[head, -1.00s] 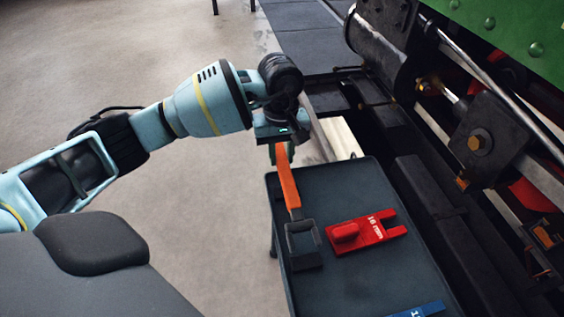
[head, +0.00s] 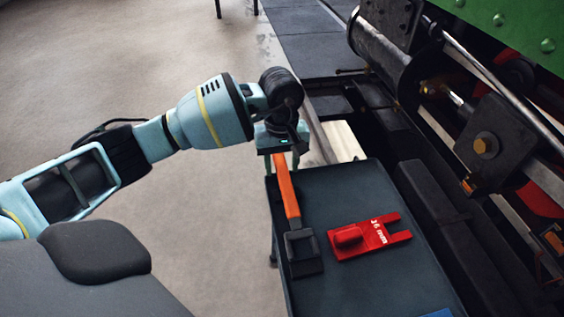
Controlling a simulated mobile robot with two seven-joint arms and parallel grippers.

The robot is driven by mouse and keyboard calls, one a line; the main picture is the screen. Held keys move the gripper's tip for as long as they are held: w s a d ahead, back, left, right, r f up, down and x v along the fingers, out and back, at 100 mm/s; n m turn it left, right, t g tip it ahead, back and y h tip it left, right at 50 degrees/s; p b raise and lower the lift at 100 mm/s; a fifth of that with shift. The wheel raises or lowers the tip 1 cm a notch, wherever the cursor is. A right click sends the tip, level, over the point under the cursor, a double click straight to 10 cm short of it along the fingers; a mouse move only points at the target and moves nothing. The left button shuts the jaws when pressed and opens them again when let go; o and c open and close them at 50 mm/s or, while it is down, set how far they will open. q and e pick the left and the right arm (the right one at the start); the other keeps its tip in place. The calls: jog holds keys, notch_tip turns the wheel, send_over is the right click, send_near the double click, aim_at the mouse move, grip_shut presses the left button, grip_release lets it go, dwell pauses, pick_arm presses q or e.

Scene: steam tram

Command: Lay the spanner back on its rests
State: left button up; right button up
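The spanner has an orange handle (head: 287,190) and a dark grey square head. It lies lengthwise along the left edge of the dark tray-like top (head: 345,195). My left gripper (head: 279,155) is over the far end of the handle, seemingly shut on it; its fingertips are mostly hidden by the wrist. The spanner's head is over or on a black block (head: 308,269), which looks like a rest. I cannot tell if they touch. A rest at the handle end is not visible. My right gripper is not in view.
Part of a blue piece (head: 437,313) shows at the bottom edge. The tram's dark frame and rods (head: 485,140) stand close on the right. Open floor (head: 130,60) lies left.

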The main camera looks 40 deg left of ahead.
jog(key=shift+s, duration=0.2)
pick_arm(q)
notch_tip(320, 180, up, 12)
jog(key=p, duration=0.3)
jog(key=shift+w+a, duration=0.15)
jog(key=shift+a, duration=0.05)
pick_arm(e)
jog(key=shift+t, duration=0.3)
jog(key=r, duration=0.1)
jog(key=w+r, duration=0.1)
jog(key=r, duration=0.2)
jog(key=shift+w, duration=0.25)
pick_arm(q)
jog(key=shift+r, duration=0.1)
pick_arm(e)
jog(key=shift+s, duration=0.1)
